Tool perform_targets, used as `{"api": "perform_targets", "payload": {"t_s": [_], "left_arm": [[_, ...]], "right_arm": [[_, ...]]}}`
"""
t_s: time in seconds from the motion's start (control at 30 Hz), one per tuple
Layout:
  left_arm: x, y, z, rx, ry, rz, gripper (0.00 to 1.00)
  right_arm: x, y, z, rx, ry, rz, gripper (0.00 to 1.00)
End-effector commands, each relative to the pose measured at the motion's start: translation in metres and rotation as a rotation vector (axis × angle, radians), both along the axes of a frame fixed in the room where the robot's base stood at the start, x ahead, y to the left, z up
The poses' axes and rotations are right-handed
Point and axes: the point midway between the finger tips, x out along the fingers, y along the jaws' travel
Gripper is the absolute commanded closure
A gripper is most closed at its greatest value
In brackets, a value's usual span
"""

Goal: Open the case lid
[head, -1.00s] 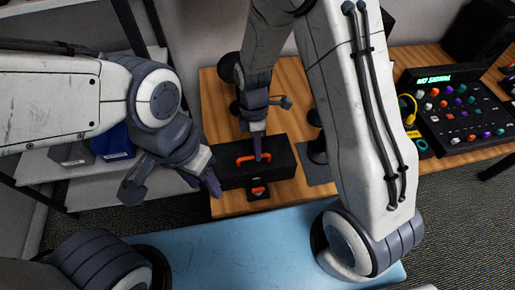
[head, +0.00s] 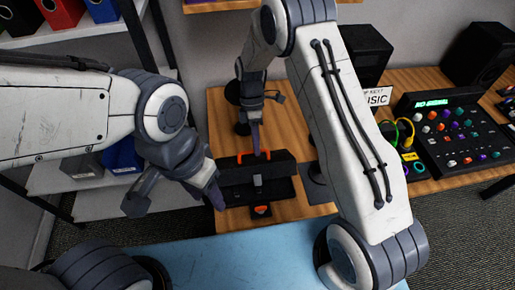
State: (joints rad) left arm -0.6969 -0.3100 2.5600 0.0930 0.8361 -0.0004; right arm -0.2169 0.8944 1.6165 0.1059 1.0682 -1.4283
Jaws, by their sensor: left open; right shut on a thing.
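The black case (head: 284,189) sits on the wooden desk in the head view. Its lid (head: 283,164) is tilted up at the back, and a small grey part shows at the middle of the case. The orange handle (head: 241,157) is on the lid. My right gripper (head: 256,146) is shut on the handle from above. An orange latch piece (head: 261,210) shows at the front of the case. My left gripper (head: 176,203) is open and empty, left of the case and apart from it.
A mixer with coloured knobs (head: 460,135) and yellow and green cables (head: 404,131) are on the right of the desk. A dark speaker (head: 362,50) stands behind. Shelves with binders (head: 121,157) are at the left. A light blue surface (head: 230,250) lies in front.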

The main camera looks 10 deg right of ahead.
Motion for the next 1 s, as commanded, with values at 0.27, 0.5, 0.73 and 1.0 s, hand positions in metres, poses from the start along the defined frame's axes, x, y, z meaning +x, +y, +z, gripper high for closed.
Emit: {"api": "perform_targets", "payload": {"t_s": [0.27, 0.5, 0.73, 1.0], "left_arm": [[0.000, 0.000, -0.001, 0.000, 0.000, 0.000, 0.50], [0.000, 0.000, -0.001, 0.000, 0.000, 0.000, 0.50], [0.000, 0.000, -0.001, 0.000, 0.000, 0.000, 0.50], [0.000, 0.000, -0.003, 0.000, 0.000, 0.000, 0.50]], "right_arm": [[0.003, -0.001, -0.006, -0.001, -0.002, 0.002, 1.00], [0.002, -0.001, -0.006, -0.001, 0.000, 0.002, 0.81], [0.002, 0.000, -0.004, -0.001, 0.000, 0.002, 0.55], [0.007, 0.000, 0.004, 0.000, -0.004, 0.001, 0.55]]}}
